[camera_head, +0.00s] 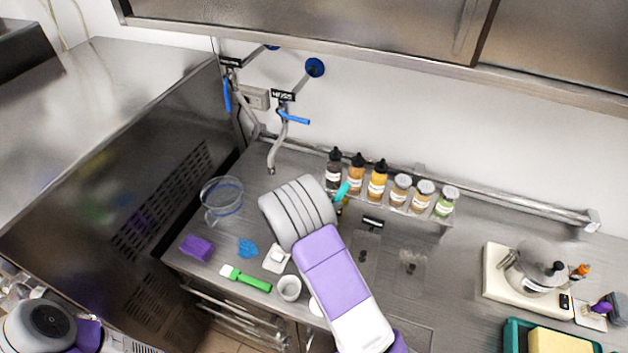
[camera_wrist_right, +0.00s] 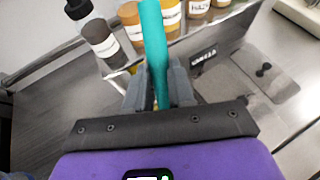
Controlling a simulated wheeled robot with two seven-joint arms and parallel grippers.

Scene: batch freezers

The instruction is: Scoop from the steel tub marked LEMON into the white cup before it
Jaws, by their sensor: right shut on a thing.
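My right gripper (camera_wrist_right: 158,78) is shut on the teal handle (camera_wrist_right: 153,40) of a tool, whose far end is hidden. In the head view my wrist hides the fingers, and the teal handle (camera_head: 342,191) sticks out near the bottles. A small dark label (camera_head: 372,222) stands on the counter beside my right arm; it also shows in the wrist view (camera_wrist_right: 204,57), but I cannot read it. No steel tub can be told clearly here. A white cup (camera_head: 289,288) stands left of my forearm. Part of my left arm shows at the lower left; its gripper is not visible.
Several bottles and jars (camera_head: 399,190) line the back shelf. A clear jug (camera_head: 222,196), purple sponge (camera_head: 197,248), blue item (camera_head: 248,248) and green-handled brush (camera_head: 246,279) lie left. Taps (camera_head: 277,150) stand behind.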

